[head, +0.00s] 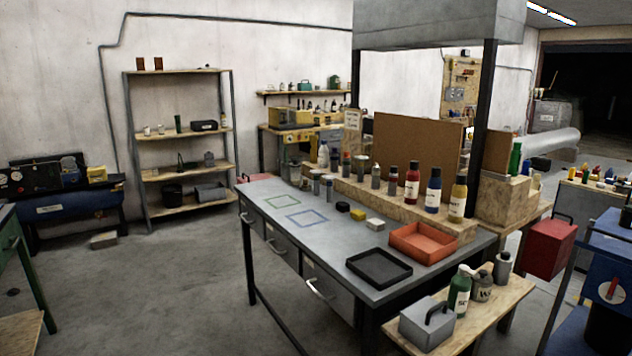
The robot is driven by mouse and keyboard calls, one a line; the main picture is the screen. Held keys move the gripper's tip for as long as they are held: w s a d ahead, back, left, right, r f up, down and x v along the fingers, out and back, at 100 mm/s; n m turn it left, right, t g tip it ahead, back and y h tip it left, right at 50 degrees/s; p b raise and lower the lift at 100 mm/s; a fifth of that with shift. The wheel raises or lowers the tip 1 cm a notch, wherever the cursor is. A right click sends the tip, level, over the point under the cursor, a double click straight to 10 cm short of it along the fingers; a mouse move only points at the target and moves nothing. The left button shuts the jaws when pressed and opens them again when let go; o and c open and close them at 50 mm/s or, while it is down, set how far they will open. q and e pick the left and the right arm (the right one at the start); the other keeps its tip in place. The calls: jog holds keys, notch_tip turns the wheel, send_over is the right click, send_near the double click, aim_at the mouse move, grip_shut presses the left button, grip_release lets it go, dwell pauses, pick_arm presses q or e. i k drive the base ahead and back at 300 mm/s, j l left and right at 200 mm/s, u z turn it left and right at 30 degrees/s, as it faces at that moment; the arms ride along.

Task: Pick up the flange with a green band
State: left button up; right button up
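I cannot make out a flange with a green band for certain in the head view. Two small grey cylindrical parts, one (315,182) and another (328,188), stand on the grey workbench (330,240) near its back edge. They are too small to tell whether either has a green band. A green square outline (282,201) and a blue square outline (307,217) are marked on the bench top, both empty. Neither of my grippers is in view.
A black tray (379,270) and an orange tray (423,243) sit at the bench's near right. Small black (343,206), yellow (358,214) and pale (375,224) blocks lie mid-bench. Bottles (412,185) line a raised wooden shelf behind. Floor (190,290) left of the bench is clear.

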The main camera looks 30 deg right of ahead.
aim_at(316, 172)
jog(key=i+j, duration=0.1)
jog(key=i, duration=4.2)
jog(key=i+z, duration=0.15)
jog(key=z, duration=0.35)
jog(key=i+z, duration=0.2)
jog(key=z, duration=0.25)
jog(key=i+z, duration=0.2)
jog(key=z, duration=0.3)
